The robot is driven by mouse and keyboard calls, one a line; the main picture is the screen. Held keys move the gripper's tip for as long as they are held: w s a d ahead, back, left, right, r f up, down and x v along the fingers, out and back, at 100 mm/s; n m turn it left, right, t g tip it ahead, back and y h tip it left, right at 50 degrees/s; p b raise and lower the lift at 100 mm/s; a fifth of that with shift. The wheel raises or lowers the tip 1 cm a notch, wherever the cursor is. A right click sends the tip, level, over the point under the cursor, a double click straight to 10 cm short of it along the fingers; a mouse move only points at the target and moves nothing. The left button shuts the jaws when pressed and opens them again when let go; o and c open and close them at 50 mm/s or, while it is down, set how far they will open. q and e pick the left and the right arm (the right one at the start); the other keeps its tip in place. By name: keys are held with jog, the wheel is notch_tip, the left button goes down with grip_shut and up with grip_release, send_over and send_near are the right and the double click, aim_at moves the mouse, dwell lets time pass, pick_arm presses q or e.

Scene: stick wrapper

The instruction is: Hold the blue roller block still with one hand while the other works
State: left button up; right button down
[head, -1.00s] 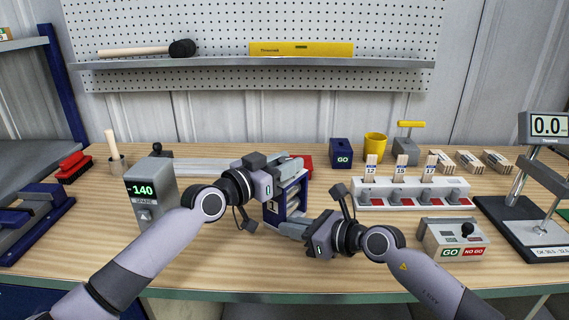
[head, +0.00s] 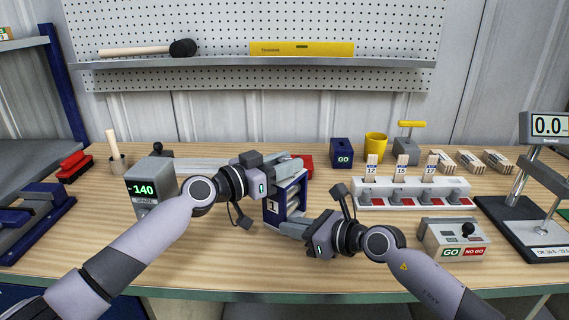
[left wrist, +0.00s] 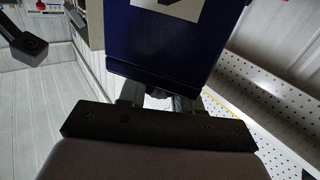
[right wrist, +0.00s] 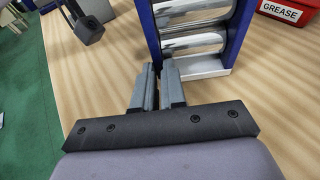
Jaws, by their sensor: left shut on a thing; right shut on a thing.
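The blue roller block (head: 271,214), with a white "1" label and metal rollers, stands upright on the bench in the head view. My left gripper (head: 287,167) is shut on its upper part. In the left wrist view its fingers (left wrist: 160,98) straddle the block behind a dark blue panel (left wrist: 160,40). My right gripper (head: 288,228) is low at the block's front. In the right wrist view its fingers (right wrist: 159,72) are nearly together at the lower end of the block's blue side plate (right wrist: 151,35), shut on that edge. Their exact contact is partly hidden.
A grey "140" display box (head: 152,188) stands left of the block. A white rack with numbered sticks (head: 412,194) and a GO/NO GO box (head: 452,240) are at right. A red GREASE container (right wrist: 284,12) is behind the block. The bench front is mostly clear.

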pick_arm(q)
jog(key=o, duration=1)
jog(key=shift+r, duration=0.15)
jog(key=v, duration=1.2)
pick_arm(e)
jog(key=c, duration=1.1)
grip_release()
jog(key=shift+d, duration=0.1)
